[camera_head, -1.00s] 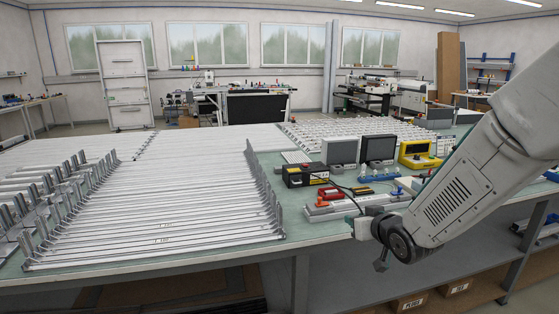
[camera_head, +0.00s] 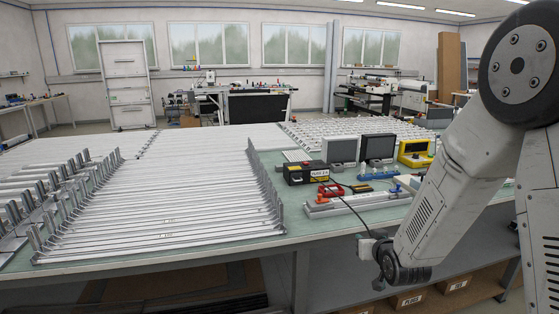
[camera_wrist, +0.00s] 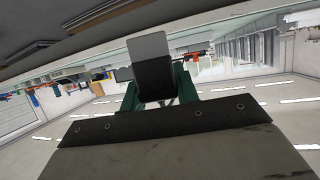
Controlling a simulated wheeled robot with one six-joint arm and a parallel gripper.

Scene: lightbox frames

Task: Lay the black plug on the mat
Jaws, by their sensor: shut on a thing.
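My gripper (camera_head: 370,246) is low in front of the table's front edge in the head view, partly hidden by my wrist. In the wrist view, my gripper (camera_wrist: 157,84) has green fingers on both sides of a black block, which looks like the black plug (camera_wrist: 155,76). A flat grey piece sticks out beyond it. The gripper is shut on this black plug. In the head view, a thin dark cable (camera_head: 356,212) runs from the gripper up over the table edge. I cannot pick out a separate mat; the tabletop (camera_head: 290,212) is pale green.
Long metal rails (camera_head: 160,205) cover the table's left side. A black box (camera_head: 305,172), a red device (camera_head: 331,190), a blue power strip (camera_head: 378,174), a yellow instrument (camera_head: 414,153) and monitors stand at the right. Cardboard boxes (camera_head: 408,299) are on the shelf below.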

